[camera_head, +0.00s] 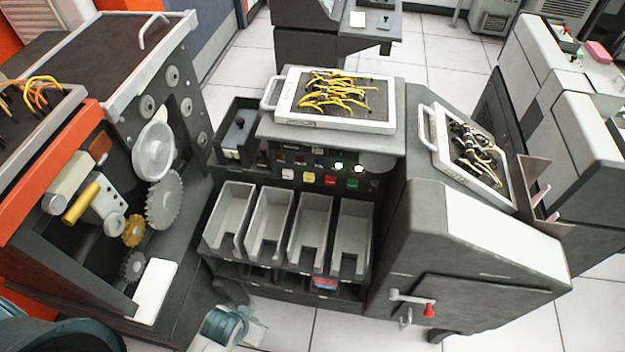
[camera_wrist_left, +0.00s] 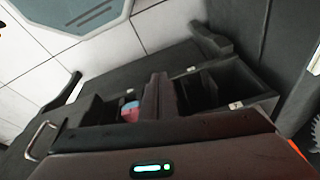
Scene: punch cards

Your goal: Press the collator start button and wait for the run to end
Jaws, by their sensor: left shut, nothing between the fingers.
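The collator (camera_head: 385,245) stands in the middle of the head view. Its front panel carries a row of buttons: white (camera_head: 288,174), yellow (camera_head: 308,177), red (camera_head: 330,180) and green (camera_head: 352,184). Their labels are too small to read. Above them a green lamp (camera_head: 338,166) and a white lamp (camera_head: 359,168) are lit. My left gripper (camera_head: 230,291) is low, in front of the collator's lower left corner, well below the buttons. In the left wrist view its fingers (camera_wrist_left: 158,92) are together with nothing between them. My right gripper is in neither view.
Several empty grey pockets (camera_head: 268,222) hang below the buttons. A red and blue item (camera_head: 325,284) lies in the lower row and shows in the left wrist view (camera_wrist_left: 130,110). An orange machine with gears (camera_head: 165,200) stands left. A wired panel (camera_head: 335,95) lies on top.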

